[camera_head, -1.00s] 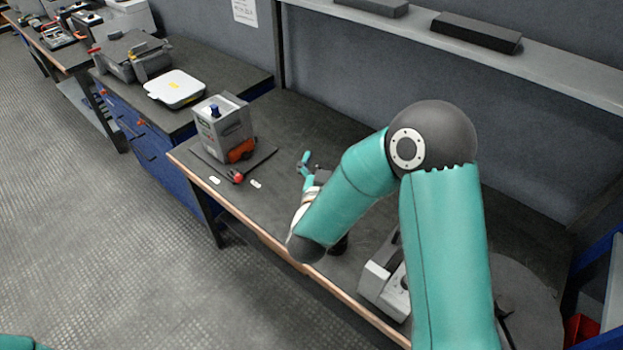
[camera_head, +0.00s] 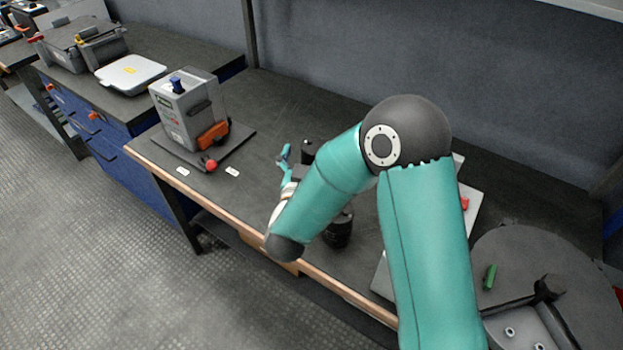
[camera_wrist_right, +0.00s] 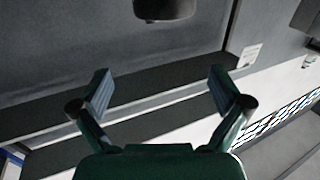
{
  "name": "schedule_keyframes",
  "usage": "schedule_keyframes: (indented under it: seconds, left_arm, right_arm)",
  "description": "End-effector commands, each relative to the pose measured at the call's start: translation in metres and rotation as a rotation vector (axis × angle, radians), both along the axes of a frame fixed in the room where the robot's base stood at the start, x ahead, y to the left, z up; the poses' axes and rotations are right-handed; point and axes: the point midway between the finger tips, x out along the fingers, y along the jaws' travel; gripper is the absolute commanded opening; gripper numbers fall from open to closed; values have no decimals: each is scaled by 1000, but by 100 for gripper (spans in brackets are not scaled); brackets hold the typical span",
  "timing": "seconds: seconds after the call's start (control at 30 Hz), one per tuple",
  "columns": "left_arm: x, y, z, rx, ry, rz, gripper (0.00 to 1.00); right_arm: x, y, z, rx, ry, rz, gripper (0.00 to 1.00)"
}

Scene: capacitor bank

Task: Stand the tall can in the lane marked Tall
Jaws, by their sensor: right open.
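My right gripper (camera_head: 284,160) is open over the bench; its two spread fingers also show in the right wrist view (camera_wrist_right: 160,100), with nothing between them. A black can (camera_head: 307,151) stands just right of the gripper, partly hidden by my arm. A second dark, can-like thing (camera_head: 339,230) stands below my forearm, its top hidden. I cannot tell which is the tall can. A dark rounded thing (camera_wrist_right: 166,8) is cut off at the top of the wrist view. Two small white labels (camera_head: 183,171) (camera_head: 232,172) lie on the bench; their words are too small to read. My left gripper is out of view.
A grey box device (camera_head: 186,108) with an orange part stands on a dark plate at the bench's left. A pale panel (camera_head: 474,207) is mostly behind my arm. A round dark table (camera_head: 540,262) holds a green piece (camera_head: 490,277). Bare bench lies behind the gripper.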

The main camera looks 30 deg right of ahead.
Motion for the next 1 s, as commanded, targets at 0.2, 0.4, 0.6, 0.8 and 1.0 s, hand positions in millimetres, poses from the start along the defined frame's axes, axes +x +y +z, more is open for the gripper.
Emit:
schedule_keyframes:
  seconds: [0.2,0.4,0.6,0.8,1.0]
  left_arm:
    - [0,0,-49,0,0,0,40]
    - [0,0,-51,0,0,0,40]
    - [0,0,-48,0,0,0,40]
    - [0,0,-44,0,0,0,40]
    - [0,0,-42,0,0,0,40]
  right_arm:
    - [2,3,-48,0,-1,6,100]
    - [9,-3,-52,0,0,5,100]
    - [22,-15,-51,0,-1,7,100]
    - [42,-31,-52,0,0,5,100]
    - [58,-45,-53,-1,1,8,100]
